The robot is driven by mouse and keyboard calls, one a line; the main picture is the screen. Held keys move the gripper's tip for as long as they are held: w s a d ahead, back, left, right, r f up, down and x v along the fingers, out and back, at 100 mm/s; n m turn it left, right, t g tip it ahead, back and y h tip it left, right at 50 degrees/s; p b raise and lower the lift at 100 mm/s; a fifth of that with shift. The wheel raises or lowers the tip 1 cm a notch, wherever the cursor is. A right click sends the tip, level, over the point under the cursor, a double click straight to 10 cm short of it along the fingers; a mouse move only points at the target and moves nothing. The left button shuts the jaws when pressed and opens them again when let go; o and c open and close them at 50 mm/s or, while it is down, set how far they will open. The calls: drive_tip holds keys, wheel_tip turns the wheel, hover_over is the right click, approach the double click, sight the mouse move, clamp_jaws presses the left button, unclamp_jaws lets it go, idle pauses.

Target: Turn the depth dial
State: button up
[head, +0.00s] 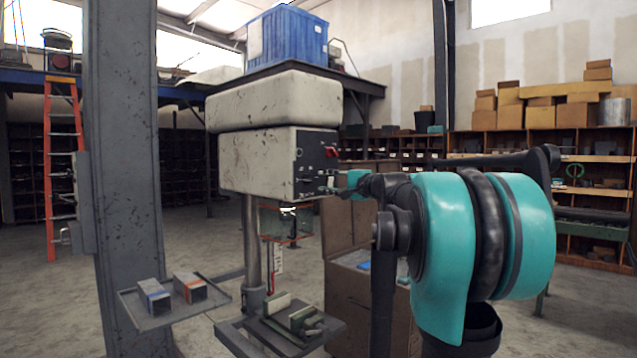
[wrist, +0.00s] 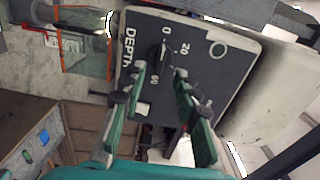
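The depth dial (wrist: 157,56) is a dark knob on a dark panel (wrist: 215,75) lettered DEPTH, with the marks 0, 20 and 60 around it. My gripper (wrist: 160,74) is open in the wrist view, its two green fingers apart, with the dial showing between and just beyond their tips. I cannot tell whether either finger touches it. In the head view, my gripper (head: 345,182) is at the right face of the white drill press head (head: 258,160); the dial is too small to make out clearly there.
A red switch (head: 331,151) sits on the panel above my gripper. A clear guard (head: 285,222) hangs under the press head, over the press table (head: 240,340). A grey column (head: 125,190) and a tray (head: 150,318) with metal blocks stand left. A brown cabinet (head: 345,300) stands behind.

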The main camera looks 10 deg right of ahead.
drive_tip(key=v, duration=0.7)
drive_tip(key=shift+s+f, duration=0.1)
drive_tip(key=s+a+f+n+g+h, duration=0.1)
drive_tip(key=s+a+f+n+g, duration=0.3)
drive_tip(key=f, duration=0.7)
drive_tip(key=s+a+f+g+h, duration=0.1)
drive_tip(key=s+a+f+h, duration=0.3)
drive_tip(key=f, duration=0.7)
drive_tip(key=s+a+f+n+g+y, duration=0.1)
drive_tip(key=s+a+f+n+g, duration=0.15)
drive_tip(key=s+f, duration=0.6)
drive_tip(key=s+d+f+n+g+h, duration=0.1)
drive_tip(key=s+d+f+n+h, duration=0.1)
drive_tip(key=s+f, duration=0.5)
drive_tip(key=s+d+f+n+g+h, duration=0.2)
drive_tip(key=s+d+f+h, duration=0.2)
drive_tip(key=f, duration=1.2)
drive_tip(key=s, duration=0.3)
drive_tip(key=shift+s+d+h, duration=0.3)
drive_tip(key=shift+s+d, duration=0.1)
drive_tip(key=shift+r, duration=0.1)
